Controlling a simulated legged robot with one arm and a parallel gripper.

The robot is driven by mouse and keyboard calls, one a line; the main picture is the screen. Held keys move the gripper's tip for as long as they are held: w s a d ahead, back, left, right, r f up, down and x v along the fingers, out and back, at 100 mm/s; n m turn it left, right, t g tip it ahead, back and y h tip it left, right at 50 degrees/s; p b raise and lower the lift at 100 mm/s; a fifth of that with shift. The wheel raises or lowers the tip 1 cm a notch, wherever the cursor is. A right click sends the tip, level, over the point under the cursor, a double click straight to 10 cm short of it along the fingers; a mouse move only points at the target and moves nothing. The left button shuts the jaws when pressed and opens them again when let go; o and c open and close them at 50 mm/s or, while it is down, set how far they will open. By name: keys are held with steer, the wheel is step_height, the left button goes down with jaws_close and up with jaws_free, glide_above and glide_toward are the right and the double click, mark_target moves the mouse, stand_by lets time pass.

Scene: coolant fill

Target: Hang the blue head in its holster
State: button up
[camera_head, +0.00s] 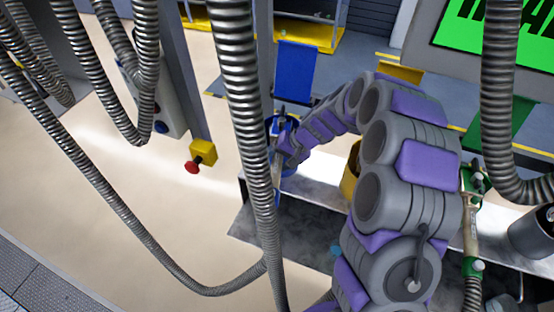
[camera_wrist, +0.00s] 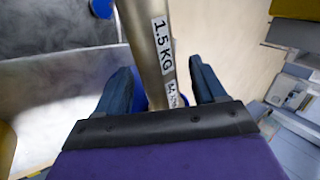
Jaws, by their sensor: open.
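The blue head shows in the wrist view as a metal barrel (camera_wrist: 150,40) with a "1.5 KG" label, running between my fingers. In the head view its slim body (camera_head: 277,165) is partly hidden by a hanging hose. My gripper (camera_wrist: 160,68) is open, with one dark finger on each side of the barrel; I cannot tell whether either touches it. In the head view my gripper (camera_head: 284,145) is at the far end of my arm, beside blue parts (camera_head: 282,124) below a blue panel (camera_head: 295,70). Which blue parts belong to the holster is unclear.
Ribbed metal hoses (camera_head: 240,90) hang across the view. A green-marked head (camera_head: 470,215) stands at the right, below a green-lit screen (camera_head: 480,40). A yellow box with a red button (camera_head: 200,158) is on a post at the left. Light floor lies open on the left.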

steer(key=w+p+v, duration=0.1)
steer(key=v, duration=1.6)
steer(key=shift+s+r, duration=0.15)
steer(key=shift+s, duration=0.25)
steer(key=shift+s, duration=0.1)
steer(key=s+r+n+g+h+b, duration=0.1)
steer(key=s+r+g+h+b, duration=0.15)
steer(key=s, duration=1.55)
steer(key=s+d+f+h, duration=0.2)
steer(key=s+d, duration=0.1)
steer(key=s, duration=0.7)
steer(key=s+d+f+h+b, duration=0.1)
steer(key=s+d+f+h, duration=0.1)
steer(key=s, duration=0.8)
steer(key=shift+d+f+b, duration=0.25)
steer(key=shift+d+b, duration=0.05)
steer(key=shift+d, duration=0.45)
